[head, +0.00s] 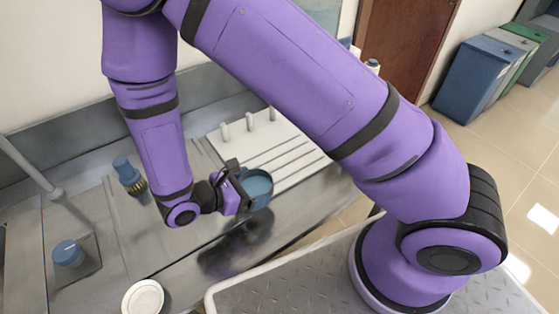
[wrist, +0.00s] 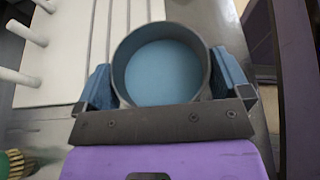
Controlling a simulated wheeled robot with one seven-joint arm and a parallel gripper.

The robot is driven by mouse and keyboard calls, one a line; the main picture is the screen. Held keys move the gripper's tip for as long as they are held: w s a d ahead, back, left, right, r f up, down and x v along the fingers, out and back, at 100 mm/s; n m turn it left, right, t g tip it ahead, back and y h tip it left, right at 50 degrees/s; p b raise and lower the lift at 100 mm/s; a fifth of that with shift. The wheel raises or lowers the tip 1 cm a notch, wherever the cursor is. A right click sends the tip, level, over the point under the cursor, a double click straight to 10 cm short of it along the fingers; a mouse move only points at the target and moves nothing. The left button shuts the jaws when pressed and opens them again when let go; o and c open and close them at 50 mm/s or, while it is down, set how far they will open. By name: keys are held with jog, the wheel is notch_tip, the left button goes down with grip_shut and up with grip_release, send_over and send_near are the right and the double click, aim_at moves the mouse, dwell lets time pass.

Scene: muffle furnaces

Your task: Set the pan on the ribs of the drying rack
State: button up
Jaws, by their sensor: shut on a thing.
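The pan (head: 258,186) is a round, shallow vessel with a dark wall and a blue inside floor. My gripper (head: 240,188) is shut on the pan; in the wrist view its two blue-padded fingers (wrist: 163,85) press on opposite sides of the pan (wrist: 162,68).
A blue-capped item (head: 125,170) with a yellowish lower part stands left of my gripper on the grey metal bench (head: 200,240). Another blue-topped item (head: 68,254) stands farther left. A white round dish (head: 143,298) lies at the front. Bins (head: 480,75) stand on the floor at right.

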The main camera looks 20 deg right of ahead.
send_over(276, 164)
jog(key=shift+s+a+f, duration=0.2)
jog(key=shift+s+f, duration=0.1)
jog(key=shift+f, duration=0.4)
jog(key=shift+w+d+f, duration=0.15)
jog(key=shift+f, duration=0.75)
jog(key=shift+w+d+f, duration=0.15)
jog(key=shift+f, duration=0.75)
jog(key=shift+f, duration=0.1)
jog(key=o, duration=0.5)
jog(key=shift+o, duration=0.2)
jog(key=v, duration=1.2)
